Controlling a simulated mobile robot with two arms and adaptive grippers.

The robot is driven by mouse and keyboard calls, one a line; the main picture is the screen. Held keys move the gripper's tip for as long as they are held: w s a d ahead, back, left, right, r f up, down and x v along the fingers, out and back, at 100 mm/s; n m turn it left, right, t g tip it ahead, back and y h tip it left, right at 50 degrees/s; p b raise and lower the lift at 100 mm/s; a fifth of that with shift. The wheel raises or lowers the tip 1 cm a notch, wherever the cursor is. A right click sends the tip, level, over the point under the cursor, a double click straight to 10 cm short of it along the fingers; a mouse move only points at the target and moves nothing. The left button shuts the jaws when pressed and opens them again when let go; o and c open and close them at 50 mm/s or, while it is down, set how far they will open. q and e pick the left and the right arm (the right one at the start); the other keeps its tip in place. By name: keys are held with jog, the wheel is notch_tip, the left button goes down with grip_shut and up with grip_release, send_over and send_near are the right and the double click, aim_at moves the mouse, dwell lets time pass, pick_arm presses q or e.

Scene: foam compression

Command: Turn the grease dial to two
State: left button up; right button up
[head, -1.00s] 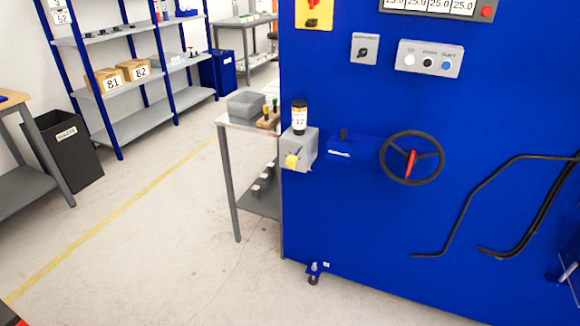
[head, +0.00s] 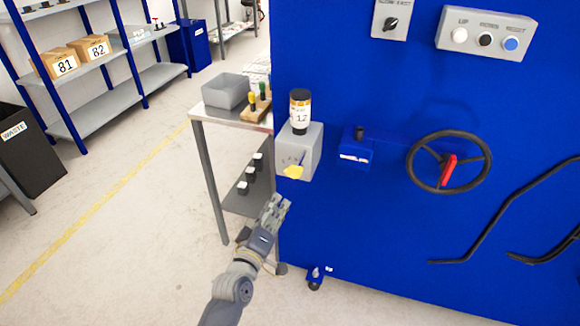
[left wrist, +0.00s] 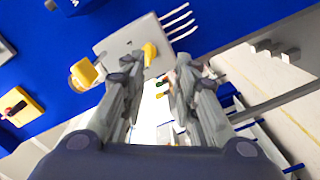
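The grease dial is a yellow knob (head: 293,171) on the front of a grey box (head: 312,152) fixed to the blue machine. A bottle (head: 300,110) with a black neck and a label reading 12 stands on the box. My left gripper (head: 277,203) is below and slightly left of the knob, apart from it. In the left wrist view the knob (left wrist: 149,53) shows between and beyond the spread fingers (left wrist: 157,66), and nothing is held. The dial's marks are too small to read. My right gripper is out of view.
A black handwheel (head: 448,161) with a red handle and a small blue block (head: 357,147) are right of the box. A side table (head: 236,115) with a grey bin (head: 226,91) stands just left. Floor (head: 130,230) at the left is clear.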

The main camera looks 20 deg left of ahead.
pick_arm(q)
jog(key=w+r, duration=0.1)
jog(key=w, duration=0.9)
jog(key=shift+w+d+r, duration=0.15)
jog(key=shift+w+r, duration=0.25)
grip_shut()
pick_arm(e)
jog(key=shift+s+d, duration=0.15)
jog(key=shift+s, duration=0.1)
